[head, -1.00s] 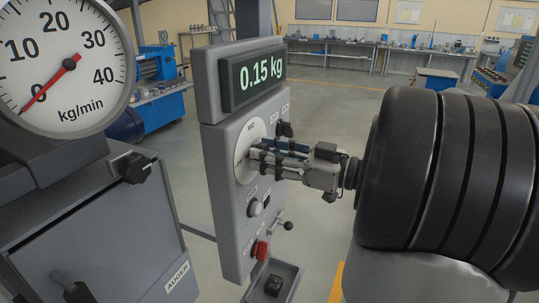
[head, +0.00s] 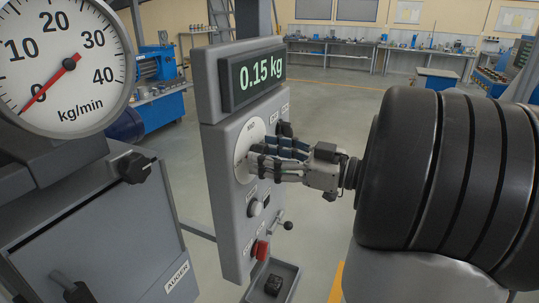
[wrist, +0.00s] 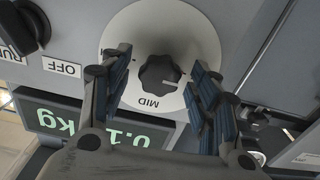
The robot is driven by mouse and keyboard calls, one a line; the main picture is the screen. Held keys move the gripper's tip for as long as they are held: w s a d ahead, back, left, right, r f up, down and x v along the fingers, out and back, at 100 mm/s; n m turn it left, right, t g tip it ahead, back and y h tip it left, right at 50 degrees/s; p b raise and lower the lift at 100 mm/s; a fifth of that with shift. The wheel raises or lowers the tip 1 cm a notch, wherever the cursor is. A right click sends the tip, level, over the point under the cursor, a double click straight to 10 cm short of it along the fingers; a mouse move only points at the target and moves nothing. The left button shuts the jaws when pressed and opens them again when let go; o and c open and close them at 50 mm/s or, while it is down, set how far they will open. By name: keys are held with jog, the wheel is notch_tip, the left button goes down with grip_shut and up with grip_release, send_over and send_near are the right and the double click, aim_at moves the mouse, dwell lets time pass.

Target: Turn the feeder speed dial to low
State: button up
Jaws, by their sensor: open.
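The feeder speed dial is a black lobed knob (wrist: 158,78) on a round white plate (wrist: 203,38) marked MID. The wrist view shows it upside down. A short pale mark on the knob points to the right in that view, not straight at MID. My gripper (wrist: 160,82) is open, with one blue-padded finger on each side of the knob and a visible gap to it. In the head view my gripper (head: 259,158) is at the panel and covers the knob, while part of the white plate (head: 242,145) shows.
The grey control panel (head: 233,205) carries a display (head: 263,75) reading 0.15 kg, a black selector knob (wrist: 28,25) by OFF, a round button (head: 256,208) and a red control (head: 259,249). A kg/min gauge (head: 85,40) stands left, needle near 0.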

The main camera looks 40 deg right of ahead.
jog(key=shift+s, duration=0.1)
jog(key=v, duration=1.2)
jog(key=shift+a, duration=0.1)
